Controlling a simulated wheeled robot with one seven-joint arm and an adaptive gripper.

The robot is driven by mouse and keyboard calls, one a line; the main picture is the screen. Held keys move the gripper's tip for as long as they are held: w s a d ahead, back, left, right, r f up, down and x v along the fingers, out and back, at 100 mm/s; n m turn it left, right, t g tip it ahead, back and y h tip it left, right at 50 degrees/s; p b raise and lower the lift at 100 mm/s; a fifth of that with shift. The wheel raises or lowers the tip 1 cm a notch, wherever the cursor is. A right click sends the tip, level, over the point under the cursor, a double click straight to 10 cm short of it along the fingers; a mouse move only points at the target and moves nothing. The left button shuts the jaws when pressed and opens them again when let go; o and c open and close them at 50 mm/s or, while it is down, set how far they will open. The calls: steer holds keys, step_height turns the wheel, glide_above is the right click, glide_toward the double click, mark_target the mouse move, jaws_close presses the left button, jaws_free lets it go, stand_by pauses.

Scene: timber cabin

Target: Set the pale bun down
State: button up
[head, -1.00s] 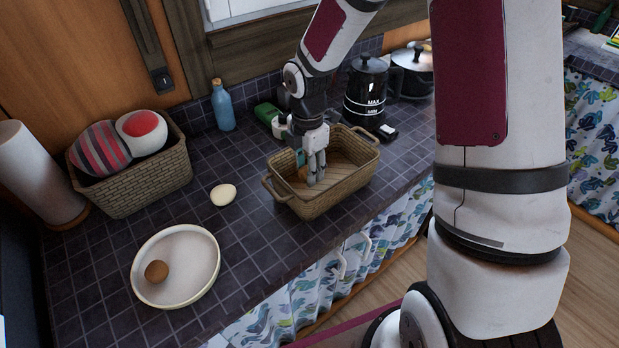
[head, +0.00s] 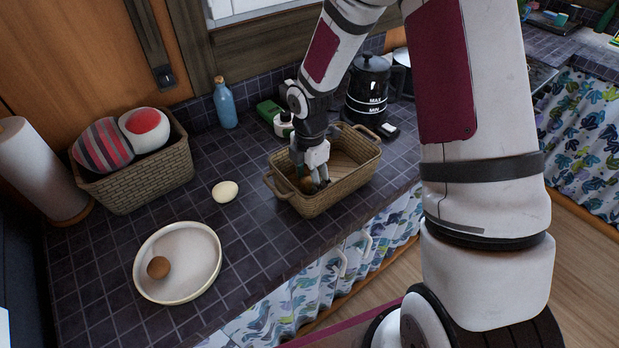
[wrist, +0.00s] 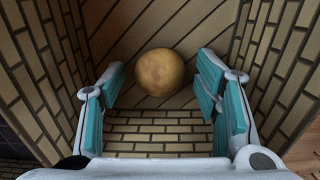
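A pale, rounded bun (head: 225,191) lies on the dark tiled counter, between the plate and the wicker basket, apart from my gripper. My gripper (head: 318,187) reaches down into the wicker basket (head: 329,203). A golden-brown round bun (wrist: 160,72) lies on the basket floor; it is partly hidden by the fingers in the head view (head: 306,184). In the wrist view my gripper (wrist: 160,82) is open, with teal pads on either side of this bun and a gap to each. A brown round bun (head: 158,267) sits in the white plate (head: 196,262).
A basket with balls (head: 140,182) and a paper roll (head: 40,168) stand at the left. A blue bottle (head: 224,104), a green item (head: 268,110) and a black coffee pot (head: 367,90) stand at the back. Counter around the pale bun is clear.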

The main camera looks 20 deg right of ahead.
steer(key=shift+r, duration=0.1)
step_height(320, 180, up, 12)
step_height(320, 180, up, 8)
steer(key=m+t+h, duration=0.1)
steer(key=m, duration=0.4)
glide_above(310, 179)
steer(key=s, duration=0.4)
steer(key=s+r+m+t, duration=0.2)
steer(key=s+r+m, duration=0.4)
steer(key=s+m, duration=0.2)
steer(key=s+r+m+t+y, duration=0.1)
steer(key=s+r+m+t, duration=0.1)
steer(key=s+r+m, duration=0.4)
steer(key=s+m, duration=0.2)
steer(key=s, duration=0.1)
steer(key=shift+s+d+m+t, duration=0.2)
steer(key=shift+s+m+t, duration=0.1)
